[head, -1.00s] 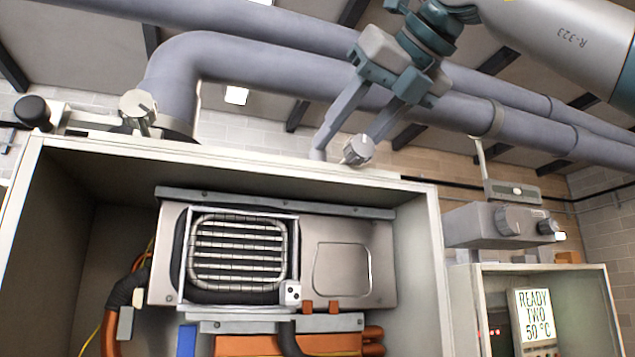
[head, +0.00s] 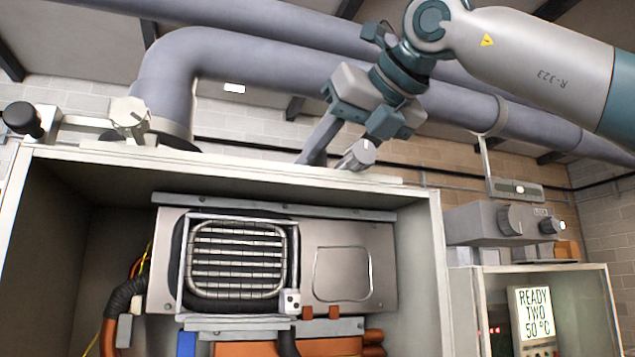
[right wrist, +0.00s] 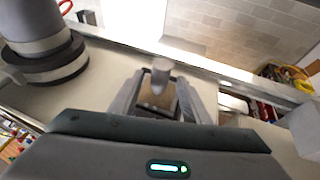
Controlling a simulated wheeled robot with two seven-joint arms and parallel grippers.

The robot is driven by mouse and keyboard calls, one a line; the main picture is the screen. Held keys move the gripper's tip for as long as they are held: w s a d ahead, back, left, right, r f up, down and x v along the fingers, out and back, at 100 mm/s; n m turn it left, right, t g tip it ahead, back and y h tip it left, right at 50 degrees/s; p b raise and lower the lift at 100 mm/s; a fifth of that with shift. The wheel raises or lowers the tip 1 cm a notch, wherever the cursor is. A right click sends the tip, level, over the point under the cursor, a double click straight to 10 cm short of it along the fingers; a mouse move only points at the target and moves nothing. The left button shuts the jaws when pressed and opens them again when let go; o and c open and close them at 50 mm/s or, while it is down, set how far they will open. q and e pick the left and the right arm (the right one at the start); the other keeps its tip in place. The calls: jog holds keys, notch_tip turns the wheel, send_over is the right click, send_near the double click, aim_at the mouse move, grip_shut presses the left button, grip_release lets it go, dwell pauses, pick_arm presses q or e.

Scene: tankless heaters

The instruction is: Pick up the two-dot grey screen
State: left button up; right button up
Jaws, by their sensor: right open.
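In the head view, a grey wire screen (head: 238,258) in a metal frame sits upright inside the open heater cabinet. A small white block (head: 291,301) with dark dots is at its lower right corner; their exact number is too small to tell. My right gripper (head: 336,156) is open above the cabinet's top edge, well above and right of the screen. A grey knob (head: 361,155) stands by its fingers. In the right wrist view, the knob (right wrist: 161,72) shows between the open fingers (right wrist: 160,92); I cannot tell whether they touch it. My left gripper is not in view.
The cabinet's pale top edge (head: 230,163) lies between my right gripper and the screen. Thick grey pipes (head: 270,75) run behind my right arm. A second cabinet with a lit display (head: 535,313) stands at the right.

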jog(key=shift+s, duration=0.1)
grip_shut()
jog(key=shift+d+r, duration=0.1)
jog(key=shift+r, duration=0.1)
dwell(0.3)
